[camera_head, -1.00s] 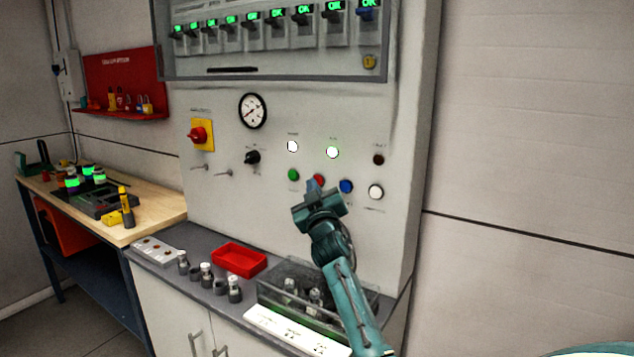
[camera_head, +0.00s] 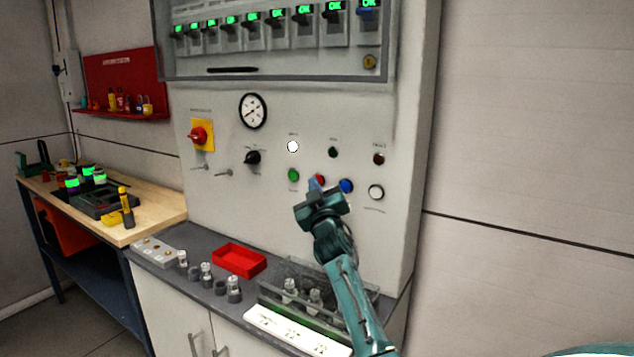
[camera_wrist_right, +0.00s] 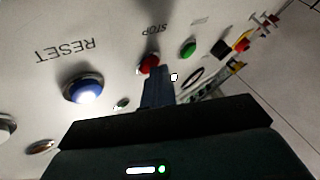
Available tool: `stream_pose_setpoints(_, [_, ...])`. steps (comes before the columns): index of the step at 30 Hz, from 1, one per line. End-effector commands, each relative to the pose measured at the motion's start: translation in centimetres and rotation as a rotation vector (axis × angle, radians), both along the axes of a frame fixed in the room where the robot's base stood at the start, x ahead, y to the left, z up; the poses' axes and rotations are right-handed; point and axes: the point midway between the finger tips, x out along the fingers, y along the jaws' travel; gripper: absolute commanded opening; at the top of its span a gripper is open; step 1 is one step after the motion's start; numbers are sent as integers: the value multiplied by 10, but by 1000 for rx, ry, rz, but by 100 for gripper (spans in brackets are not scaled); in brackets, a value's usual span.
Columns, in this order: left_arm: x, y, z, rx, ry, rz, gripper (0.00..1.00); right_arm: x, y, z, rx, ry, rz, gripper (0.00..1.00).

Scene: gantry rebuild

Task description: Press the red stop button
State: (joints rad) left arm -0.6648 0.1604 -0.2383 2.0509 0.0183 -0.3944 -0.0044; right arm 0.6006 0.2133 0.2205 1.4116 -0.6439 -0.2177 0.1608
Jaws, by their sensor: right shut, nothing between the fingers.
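The red stop button (camera_head: 319,180) is on the grey panel, between a green button (camera_head: 293,175) and a blue button (camera_head: 346,186). In the right wrist view the red button (camera_wrist_right: 148,63) shows beside the word STOP, partly covered by my fingers. My right gripper (camera_head: 316,188) is shut and empty, with its fingertips at the red button. It also shows in the right wrist view (camera_wrist_right: 156,80). I cannot tell for sure whether the tips touch the button. My left gripper is not in view.
A white lamp (camera_head: 292,146) is lit; the lamp to its right (camera_head: 333,152) is dark. A white button (camera_head: 376,191) sits right of the blue one. Below are a red tray (camera_head: 240,259) and a clear-sided box on the counter. A red-and-yellow switch (camera_head: 201,135) is at left.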

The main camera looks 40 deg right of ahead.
Motion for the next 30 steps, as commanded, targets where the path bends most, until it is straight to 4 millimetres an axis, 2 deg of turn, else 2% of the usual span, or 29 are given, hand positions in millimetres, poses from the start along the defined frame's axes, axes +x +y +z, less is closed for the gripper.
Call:
stream_pose_setpoints(12, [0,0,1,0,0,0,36,-7,14,-1,1,0,-1,0])
stream_pose_setpoints(22, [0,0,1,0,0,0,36,-7,16,-1,0,1,0,0])
stream_pose_setpoints(30, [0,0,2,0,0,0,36,-16,38,-1,1,0,0,0])
